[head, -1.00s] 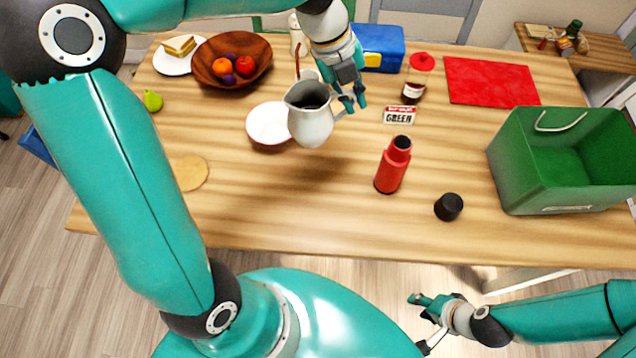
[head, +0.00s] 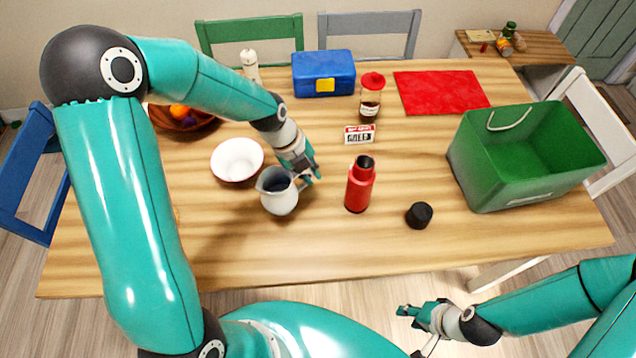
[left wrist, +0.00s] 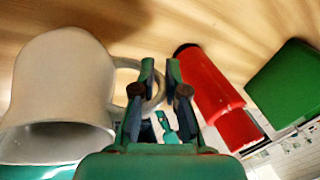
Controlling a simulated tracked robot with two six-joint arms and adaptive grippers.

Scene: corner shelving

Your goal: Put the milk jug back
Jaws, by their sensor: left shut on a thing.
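The milk jug (head: 280,197) is a pale grey-white pitcher with a dark inside, upright over the middle front of the table. My left gripper (head: 310,180) is shut on its handle from the right side. In the left wrist view the jug (left wrist: 60,80) is at the left, and the gripper's fingers (left wrist: 158,85) close around the handle loop. I cannot tell for sure whether the jug's base touches the table. My right gripper (head: 412,312) is empty and low, in front of the table's near edge; its fingers look apart.
A white bowl (head: 237,165) is just behind and left of the jug. A red bottle (head: 360,186), black cap (head: 419,215) and tea box (head: 359,135) are to the right. A green crate (head: 490,172) stands further right. The table's front (head: 330,252) is clear.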

